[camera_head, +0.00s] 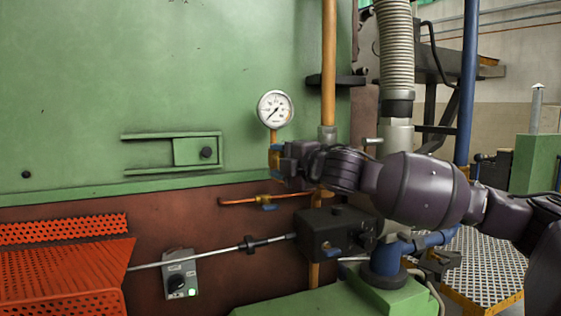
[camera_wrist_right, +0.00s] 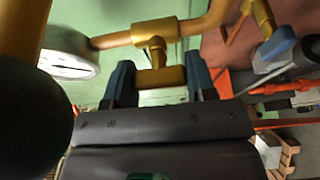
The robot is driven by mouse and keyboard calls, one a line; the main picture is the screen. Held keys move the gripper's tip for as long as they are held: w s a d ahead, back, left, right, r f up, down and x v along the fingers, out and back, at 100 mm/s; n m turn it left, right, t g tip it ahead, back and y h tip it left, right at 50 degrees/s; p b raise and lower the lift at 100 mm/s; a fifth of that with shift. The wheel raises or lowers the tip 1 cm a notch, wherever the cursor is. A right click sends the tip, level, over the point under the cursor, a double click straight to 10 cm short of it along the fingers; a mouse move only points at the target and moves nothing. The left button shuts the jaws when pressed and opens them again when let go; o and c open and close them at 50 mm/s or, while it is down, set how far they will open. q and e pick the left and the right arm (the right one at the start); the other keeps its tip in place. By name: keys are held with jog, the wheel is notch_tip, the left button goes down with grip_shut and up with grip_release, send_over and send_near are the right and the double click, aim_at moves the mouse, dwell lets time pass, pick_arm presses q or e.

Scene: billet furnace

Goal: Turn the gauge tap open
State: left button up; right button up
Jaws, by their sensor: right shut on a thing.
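The round white pressure gauge (camera_head: 275,108) stands on a brass pipe in front of the green furnace wall. It also shows at the left of the wrist view (camera_wrist_right: 68,58). The brass gauge tap (camera_head: 274,137) sits just below the gauge, and its brass body (camera_wrist_right: 155,40) shows in the wrist view. My right gripper (camera_head: 282,157) is at the tap, with its two dark fingers (camera_wrist_right: 160,80) on either side of a brass part of it. It is shut on the tap. The gripper partly hides the tap, and I cannot tell its handle's angle. My left gripper is not in view.
A copper pipe with a blue-handled valve (camera_head: 268,207) runs just below my gripper. A black box (camera_head: 335,232) is lower down. A grey switch box (camera_head: 180,274) with a green light and orange perforated guards (camera_head: 65,270) are at lower left. A ribbed hose (camera_head: 394,45) hangs behind my arm.

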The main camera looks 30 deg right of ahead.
jog(key=o, duration=0.9)
jog(key=shift+o, duration=0.2)
pick_arm(q)
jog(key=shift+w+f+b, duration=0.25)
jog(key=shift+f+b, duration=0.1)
jog(key=shift+b, duration=0.45)
pick_arm(e)
jog(key=s+d, duration=0.1)
jog(key=s, duration=0.9)
jog(key=shift+s+d, duration=0.3)
jog(key=shift+d, duration=0.05)
